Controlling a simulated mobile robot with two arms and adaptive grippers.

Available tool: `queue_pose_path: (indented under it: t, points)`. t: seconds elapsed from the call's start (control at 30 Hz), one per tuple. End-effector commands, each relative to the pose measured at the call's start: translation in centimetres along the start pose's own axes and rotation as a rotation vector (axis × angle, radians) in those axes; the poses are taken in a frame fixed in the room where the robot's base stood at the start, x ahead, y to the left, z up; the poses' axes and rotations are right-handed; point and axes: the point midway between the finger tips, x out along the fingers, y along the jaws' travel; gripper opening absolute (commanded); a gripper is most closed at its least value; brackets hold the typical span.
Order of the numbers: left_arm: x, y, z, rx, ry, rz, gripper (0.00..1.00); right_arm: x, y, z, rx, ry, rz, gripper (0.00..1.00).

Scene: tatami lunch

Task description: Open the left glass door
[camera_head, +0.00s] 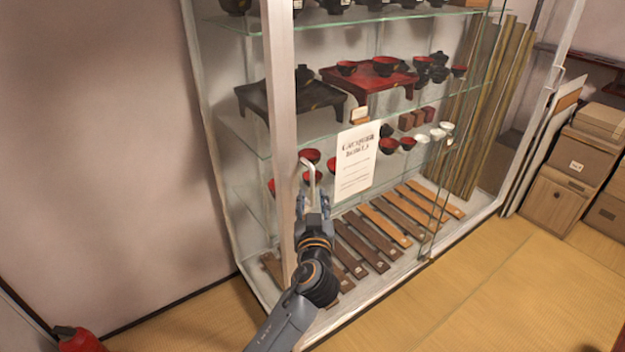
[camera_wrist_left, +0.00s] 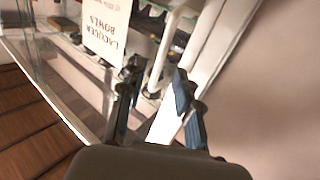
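The glass-fronted cabinet has a pale upright frame post (camera_head: 281,120) at its front left. A pale bar handle (camera_head: 308,168) stands beside this post, on the left glass door; the handle also shows in the left wrist view (camera_wrist_left: 163,48). My left gripper (camera_head: 314,197) is at the lower part of the handle. In the left wrist view, its two fingers (camera_wrist_left: 156,78) are apart, with the handle's lower end between them. I see gaps beside the handle; contact is unclear. The door looks closed. My right gripper is not in view.
A paper sign (camera_head: 356,158) hangs on the glass right of the handle. Bowls, small tables (camera_head: 368,80) and wooden strips (camera_head: 372,243) fill the shelves. Cardboard boxes (camera_head: 572,180) stand at the right. The tatami floor (camera_head: 500,290) in front is clear. A red object (camera_head: 78,340) is at bottom left.

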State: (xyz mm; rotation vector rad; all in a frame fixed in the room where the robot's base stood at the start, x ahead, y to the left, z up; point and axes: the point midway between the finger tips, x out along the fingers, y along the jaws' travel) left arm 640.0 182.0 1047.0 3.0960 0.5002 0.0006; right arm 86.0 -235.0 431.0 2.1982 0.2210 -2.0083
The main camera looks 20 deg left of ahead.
Motion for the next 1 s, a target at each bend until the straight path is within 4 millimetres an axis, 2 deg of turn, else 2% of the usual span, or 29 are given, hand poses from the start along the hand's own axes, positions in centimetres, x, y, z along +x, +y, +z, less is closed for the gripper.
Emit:
queue_pose_path:
  t: [0.1,0.3,0.47,0.73,0.77,0.9,1.0]
  points:
    - [2.3,0.0,-0.4,0.004,0.002,0.0,0.33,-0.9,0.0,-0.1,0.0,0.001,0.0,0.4]
    - [4.7,0.0,-0.1,0.002,0.001,0.001,0.33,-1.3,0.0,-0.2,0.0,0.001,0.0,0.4]
    - [5.4,0.0,0.0,0.0,0.0,0.001,0.33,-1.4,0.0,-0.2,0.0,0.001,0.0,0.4]
    - [5.5,0.0,0.0,0.0,0.0,0.001,0.33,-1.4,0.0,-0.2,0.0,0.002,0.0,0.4]
    - [5.5,0.0,0.0,0.0,0.0,0.001,0.29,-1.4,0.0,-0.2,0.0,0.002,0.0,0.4]
    - [5.5,0.0,0.0,0.0,0.0,0.001,0.0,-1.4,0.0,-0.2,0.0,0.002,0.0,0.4]
    - [5.5,0.0,0.0,0.0,0.0,0.001,0.0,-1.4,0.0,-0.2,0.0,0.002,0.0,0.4]
